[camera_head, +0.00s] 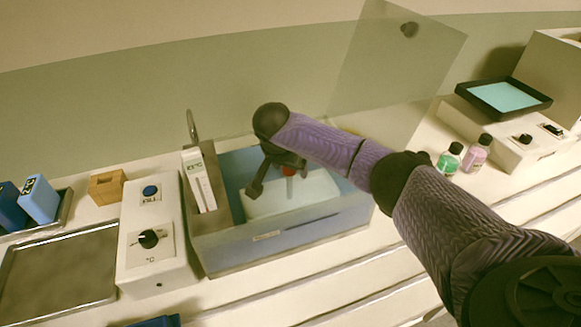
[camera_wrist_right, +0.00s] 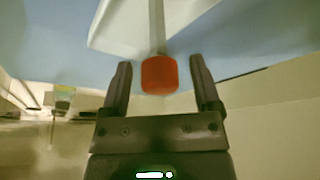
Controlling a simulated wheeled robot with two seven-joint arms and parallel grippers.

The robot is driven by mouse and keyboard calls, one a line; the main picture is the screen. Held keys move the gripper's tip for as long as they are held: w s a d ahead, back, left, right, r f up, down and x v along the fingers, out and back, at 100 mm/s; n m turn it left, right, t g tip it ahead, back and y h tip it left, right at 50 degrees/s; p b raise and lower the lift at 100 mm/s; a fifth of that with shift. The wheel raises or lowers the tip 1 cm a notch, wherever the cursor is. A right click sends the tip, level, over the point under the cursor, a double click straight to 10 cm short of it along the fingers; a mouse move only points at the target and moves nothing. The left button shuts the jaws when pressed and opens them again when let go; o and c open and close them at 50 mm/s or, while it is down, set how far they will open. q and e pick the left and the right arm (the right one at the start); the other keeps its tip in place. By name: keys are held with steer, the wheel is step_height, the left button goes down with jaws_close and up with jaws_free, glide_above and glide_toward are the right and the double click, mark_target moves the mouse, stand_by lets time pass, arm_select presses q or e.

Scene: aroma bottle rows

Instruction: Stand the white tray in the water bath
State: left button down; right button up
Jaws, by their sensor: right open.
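The water bath (camera_head: 285,245) is an open blue-grey basin in the middle of the bench. The white tray (camera_head: 300,197) is inside its walls and looks roughly level; I cannot tell whether it rests on the bottom. A thin rod rises from the tray to a red knob (camera_wrist_right: 159,76). My right gripper (camera_head: 272,178) is over the bath beside the knob. In the right wrist view the fingers are open, with the knob between or just beyond their tips and a gap on each side. My left gripper is not in view.
A clear panel (camera_head: 395,75) stands behind the bath. A control box (camera_head: 155,265) with a dial adjoins it on the left, with a metal tray (camera_head: 60,275) beyond. Green and pink bottles (camera_head: 450,160) and a white device with a black-rimmed plate (camera_head: 505,97) stand right.

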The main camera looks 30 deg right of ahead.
arm_select(q)
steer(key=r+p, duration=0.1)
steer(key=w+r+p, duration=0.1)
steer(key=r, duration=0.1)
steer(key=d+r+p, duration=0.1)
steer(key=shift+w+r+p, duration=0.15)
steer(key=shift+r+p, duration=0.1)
steer(key=shift+p, duration=0.15)
arm_select(e)
steer(key=v, duration=1)
steer(key=shift+r, duration=0.3)
steer(key=shift+s+a, duration=0.1)
